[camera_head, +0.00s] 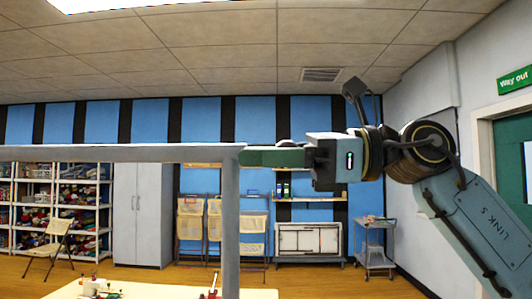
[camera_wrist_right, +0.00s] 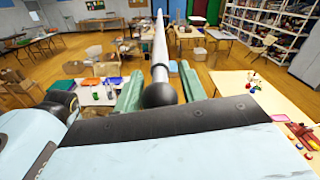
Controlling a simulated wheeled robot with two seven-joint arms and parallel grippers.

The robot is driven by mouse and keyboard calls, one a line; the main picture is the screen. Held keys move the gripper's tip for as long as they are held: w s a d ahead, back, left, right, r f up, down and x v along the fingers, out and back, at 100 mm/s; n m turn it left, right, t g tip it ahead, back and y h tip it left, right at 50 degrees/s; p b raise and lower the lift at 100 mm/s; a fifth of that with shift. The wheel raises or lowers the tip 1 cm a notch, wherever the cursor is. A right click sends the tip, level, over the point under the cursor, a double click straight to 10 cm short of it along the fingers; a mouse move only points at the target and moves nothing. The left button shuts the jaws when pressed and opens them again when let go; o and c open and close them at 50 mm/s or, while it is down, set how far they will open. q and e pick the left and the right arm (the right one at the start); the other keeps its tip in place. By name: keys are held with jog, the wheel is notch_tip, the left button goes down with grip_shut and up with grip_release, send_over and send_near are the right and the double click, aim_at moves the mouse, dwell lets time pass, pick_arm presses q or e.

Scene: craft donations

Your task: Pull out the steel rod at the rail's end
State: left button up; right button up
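In the head view a grey rail (camera_head: 120,153) runs level from the left edge to a grey upright post (camera_head: 231,225). My right gripper (camera_head: 262,157) is at the rail's right end, its green fingers pointing left along it. In the right wrist view the steel rod (camera_wrist_right: 160,58) points straight away from the camera, with a dark round knob (camera_wrist_right: 160,95) at its near end. The green fingers stand on either side of rod and knob, with narrow gaps on both sides, so the gripper looks open around them. The fingers hide the rod in the head view. My left gripper is not in view.
A pale table (camera_head: 150,291) with small items is below the rail. Shelves (camera_head: 75,205), a grey cabinet (camera_head: 142,215) and a trolley (camera_head: 374,250) stand at the far wall. A green door (camera_head: 510,165) is at right. Space around the rail's end looks clear.

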grip_shut()
jog(key=d, duration=2.1)
jog(key=shift+o, duration=1.4)
grip_release()
jog(key=d, duration=1.3)
jog(key=shift+d+b, duration=0.2)
jog(key=shift+b, duration=0.15)
